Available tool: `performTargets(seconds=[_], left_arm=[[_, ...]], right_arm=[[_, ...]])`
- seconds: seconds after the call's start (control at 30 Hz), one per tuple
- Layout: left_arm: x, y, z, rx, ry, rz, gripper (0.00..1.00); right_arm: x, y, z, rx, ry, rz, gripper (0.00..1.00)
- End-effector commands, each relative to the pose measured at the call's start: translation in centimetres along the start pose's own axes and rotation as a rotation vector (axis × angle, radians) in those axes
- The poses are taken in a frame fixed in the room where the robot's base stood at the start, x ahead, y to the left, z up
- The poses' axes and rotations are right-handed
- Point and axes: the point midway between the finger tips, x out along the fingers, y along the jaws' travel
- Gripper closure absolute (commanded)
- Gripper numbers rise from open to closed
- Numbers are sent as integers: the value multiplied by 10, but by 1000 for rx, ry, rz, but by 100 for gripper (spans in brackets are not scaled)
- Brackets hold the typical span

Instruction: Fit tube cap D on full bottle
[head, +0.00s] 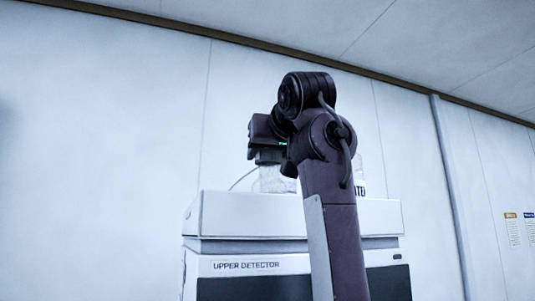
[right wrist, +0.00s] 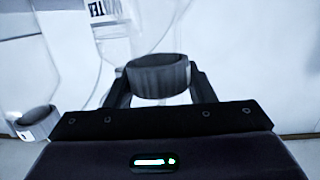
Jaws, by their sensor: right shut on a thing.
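My right gripper (head: 270,157) is above the top tray of the upper detector in the head view. In the right wrist view the gripper (right wrist: 160,82) is shut on a dark grey ribbed round cap (right wrist: 158,80), held between its two fingers. A pale, see-through bottle shape (head: 277,181) stands just below the gripper in the head view; whether the cap touches it cannot be told. Another clear bottle, with a label ending in "ATER" (head: 360,189), stands partly hidden behind my right arm. Which bottle is full does not show. My left gripper is out of view.
The white tray (head: 240,216) sits on the detector housing (head: 250,266), with a thin tube rising at its left. A grey-rimmed round object (right wrist: 38,122) is at lower left in the wrist view. The pale wall behind is bare apart from small notices (head: 513,230).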

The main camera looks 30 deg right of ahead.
Motion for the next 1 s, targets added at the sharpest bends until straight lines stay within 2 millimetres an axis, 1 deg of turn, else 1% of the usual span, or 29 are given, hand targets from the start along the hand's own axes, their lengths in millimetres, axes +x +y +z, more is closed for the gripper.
performTargets(seconds=[0.03,0.1,0.53,0.57,1.0], left_arm=[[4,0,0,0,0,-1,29],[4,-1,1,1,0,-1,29],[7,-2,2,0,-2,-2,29],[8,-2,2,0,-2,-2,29],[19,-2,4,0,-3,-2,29]], right_arm=[[4,0,8,1,-18,3,82],[5,0,10,1,-20,3,92],[8,0,15,0,-27,4,92],[9,0,16,0,-27,4,98],[11,1,27,0,-23,4,98]])
